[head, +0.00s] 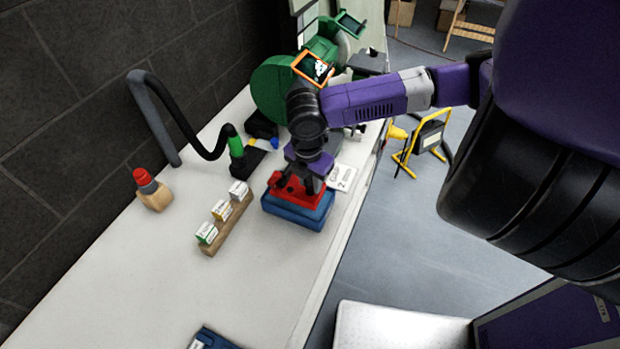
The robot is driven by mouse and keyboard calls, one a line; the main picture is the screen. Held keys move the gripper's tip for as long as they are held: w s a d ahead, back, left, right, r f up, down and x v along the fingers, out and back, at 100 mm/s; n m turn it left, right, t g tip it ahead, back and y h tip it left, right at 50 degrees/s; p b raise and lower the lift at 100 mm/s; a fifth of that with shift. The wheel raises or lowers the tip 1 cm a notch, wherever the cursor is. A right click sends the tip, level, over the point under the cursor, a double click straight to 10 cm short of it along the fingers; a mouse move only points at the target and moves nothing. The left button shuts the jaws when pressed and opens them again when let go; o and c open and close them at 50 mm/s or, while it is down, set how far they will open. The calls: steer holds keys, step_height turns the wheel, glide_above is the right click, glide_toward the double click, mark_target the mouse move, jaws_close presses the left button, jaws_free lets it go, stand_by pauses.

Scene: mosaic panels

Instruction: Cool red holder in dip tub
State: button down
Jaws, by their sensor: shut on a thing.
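The red holder (289,192) is at the blue dip tub (296,216), in the middle of the workbench. It shows at the tub's top; I cannot tell whether it rests inside or is held just over it. My gripper (306,186) reaches down from above and is shut on the red holder. The fingers and wrist hide part of the holder and the tub's far side.
A wooden strip (228,226) with small labelled boxes lies left of the tub. A white card marked 2 (342,178) is to its right. A black hose with a green collar (236,146) and a green grinder-like machine (275,88) stand behind. The near bench is mostly clear.

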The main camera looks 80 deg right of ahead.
mark_target(310, 196)
steer(key=shift+f+b, duration=1.7)
steer(key=shift+f, duration=1.3)
steer(key=shift+f, duration=0.25)
steer(key=c, duration=1)
jaws_free()
steer(key=r, duration=0.5)
steer(key=a+r, duration=0.1)
steer(key=r, duration=0.1)
steer(key=shift+r+b, duration=0.4)
steer(key=shift+w, duration=0.1)
